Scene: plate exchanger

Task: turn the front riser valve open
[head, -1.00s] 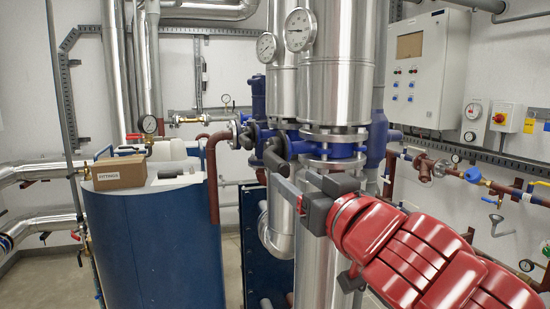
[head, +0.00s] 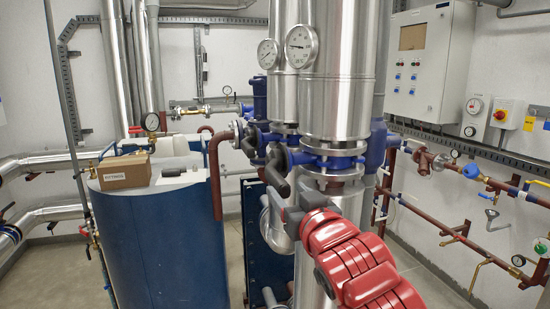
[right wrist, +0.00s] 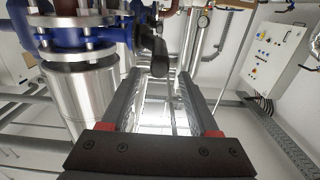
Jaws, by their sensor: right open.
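The front riser valve (head: 340,160) is a blue flanged body on the near silver riser. It also shows in the right wrist view (right wrist: 85,37) at upper left. Its dark grey lever (head: 276,160) sticks out on the left side and slants down. In the right wrist view the lever (right wrist: 158,52) shows ahead, in line with the gap between the fingers. My right gripper (head: 285,196) is close below the lever's lower end. It is open, its fingers (right wrist: 158,82) apart; I cannot tell whether they touch the lever. My left gripper is not in view.
A second riser with a similar blue valve (head: 259,132) stands just behind. A blue tank (head: 155,235) with a cardboard box (head: 121,171) on top is at left. A control cabinet (head: 425,60) and brown pipes (head: 440,222) line the right wall. Floor shows between pipes and riser.

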